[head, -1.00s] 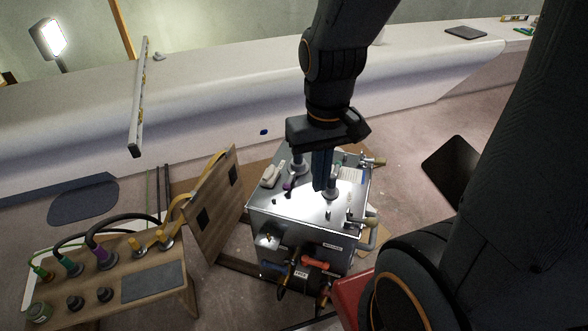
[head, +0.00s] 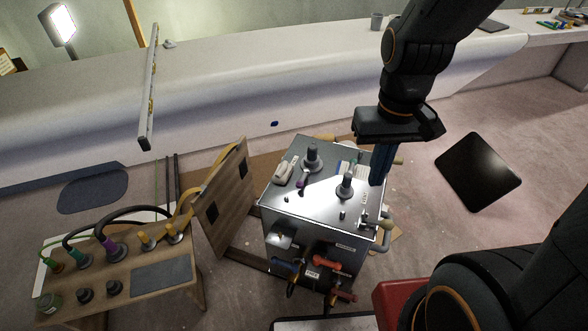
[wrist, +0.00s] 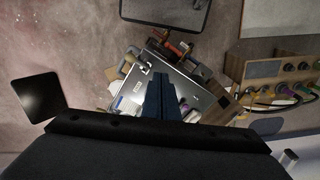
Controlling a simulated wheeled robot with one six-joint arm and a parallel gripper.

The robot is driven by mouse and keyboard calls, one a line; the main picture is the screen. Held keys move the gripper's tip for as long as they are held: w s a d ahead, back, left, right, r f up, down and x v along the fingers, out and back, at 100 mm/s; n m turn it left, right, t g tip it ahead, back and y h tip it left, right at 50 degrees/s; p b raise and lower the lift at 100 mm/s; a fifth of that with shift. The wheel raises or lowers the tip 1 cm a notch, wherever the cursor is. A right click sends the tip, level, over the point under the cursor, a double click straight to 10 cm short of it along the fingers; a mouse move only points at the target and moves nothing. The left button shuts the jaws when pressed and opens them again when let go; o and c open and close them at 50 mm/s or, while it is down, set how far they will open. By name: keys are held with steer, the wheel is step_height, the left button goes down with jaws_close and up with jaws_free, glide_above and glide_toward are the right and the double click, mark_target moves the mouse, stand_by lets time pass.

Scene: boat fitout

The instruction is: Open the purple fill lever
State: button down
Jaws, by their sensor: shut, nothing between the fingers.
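The metal box (head: 318,212) stands on the floor in the middle of the head view. A small purple piece (head: 303,181), which looks like the fill lever, sits on its top towards the left, near a dark knobbed post (head: 312,158). Its exact angle is too small to tell. My gripper (head: 377,183) is shut and empty, pointing down at the right edge of the box, apart from the purple piece.
A wooden bench (head: 130,275) with coloured hose fittings, one purple (head: 112,249), stands at left. An upright wooden panel (head: 225,198) stands left of the box. Red and blue valves (head: 328,262) are on its front. A black panel (head: 478,172) lies on the floor at right.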

steer(key=w+a+f+n, duration=0.1)
steer(key=w+a+n, duration=0.2)
steer(key=w, duration=0.4)
steer(key=n+g+h+p, duration=0.1)
steer(key=n+h, duration=0.2)
steer(key=n, duration=0.7)
glide_above(304, 177)
steer(key=w+a, duration=0.2)
steer(key=a, duration=0.4)
step_height(304, 177, down, 11)
steer(key=shift+s+a+r, duration=0.1)
steer(key=shift+a, duration=0.05)
steer(key=p+x, duration=0.2)
steer(key=x, duration=0.8)
steer(key=shift+s, duration=0.15)
